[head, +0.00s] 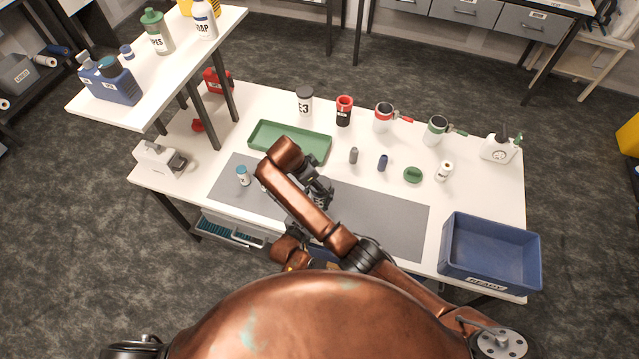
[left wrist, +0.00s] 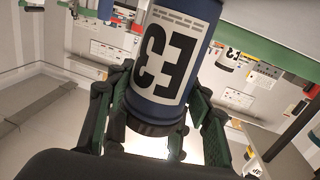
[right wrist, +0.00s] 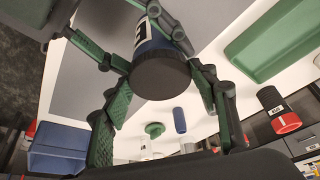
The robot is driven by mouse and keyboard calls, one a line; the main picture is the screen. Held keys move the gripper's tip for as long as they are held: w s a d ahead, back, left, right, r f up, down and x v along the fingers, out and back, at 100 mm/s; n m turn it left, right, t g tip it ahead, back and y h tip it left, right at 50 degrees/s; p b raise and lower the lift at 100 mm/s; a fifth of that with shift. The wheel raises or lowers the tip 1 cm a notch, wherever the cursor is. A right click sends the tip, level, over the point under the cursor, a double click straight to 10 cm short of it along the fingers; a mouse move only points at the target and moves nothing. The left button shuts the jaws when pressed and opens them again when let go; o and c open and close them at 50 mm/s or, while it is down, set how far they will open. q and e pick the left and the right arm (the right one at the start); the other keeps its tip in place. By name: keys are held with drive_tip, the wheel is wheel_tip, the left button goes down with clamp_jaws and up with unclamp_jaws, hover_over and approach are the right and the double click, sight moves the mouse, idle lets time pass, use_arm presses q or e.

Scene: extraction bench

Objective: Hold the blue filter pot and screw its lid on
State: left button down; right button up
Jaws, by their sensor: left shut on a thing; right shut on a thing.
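The blue filter pot (left wrist: 180,50) has a white label reading E3, upside down in the left wrist view. My left gripper (left wrist: 156,115) is shut around the pot at its dark end. In the right wrist view the pot (right wrist: 150,38) shows behind a round black lid (right wrist: 160,78), whose flat face is toward the camera. My right gripper (right wrist: 165,95) has its fingers on both sides of the lid and is shut on it. Lid and pot are in line; I cannot tell whether the thread is engaged. In the head view my arms mostly hide the pot.
A grey mat (head: 395,218) lies under my arms. A green tray (head: 262,148) is behind, and a blue READY crate (head: 470,263) stands at the right. Several small containers, including a green disc (head: 412,174), line the back. A raised shelf (head: 115,105) stands at the left.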

drive_tip(key=m, duration=0.2)
drive_tip(key=m+g, duration=0.1)
drive_tip(key=m, duration=0.1)
drive_tip(key=w+m+g, duration=0.1)
drive_tip(key=m, duration=0.1)
drive_tip(key=shift+r+h, duration=0.2)
drive_tip(key=shift+h, duration=0.1)
drive_tip(key=shift+w+m+g, duration=0.15)
drive_tip(key=shift+m+g, duration=0.45)
drive_tip(key=shift+m, duration=0.6)
drive_tip(key=shift+f+m+g, duration=0.1)
drive_tip(key=shift+m+g, duration=0.2)
drive_tip(key=shift+m, duration=0.7)
drive_tip(key=o, duration=0.9)
drive_tip(key=shift+s+f, duration=0.1)
drive_tip(key=shift+s, duration=0.1)
drive_tip(key=shift+c, duration=0.2)
drive_tip(key=shift+r, duration=2.25)
drive_tip(key=shift+c, duration=0.4)
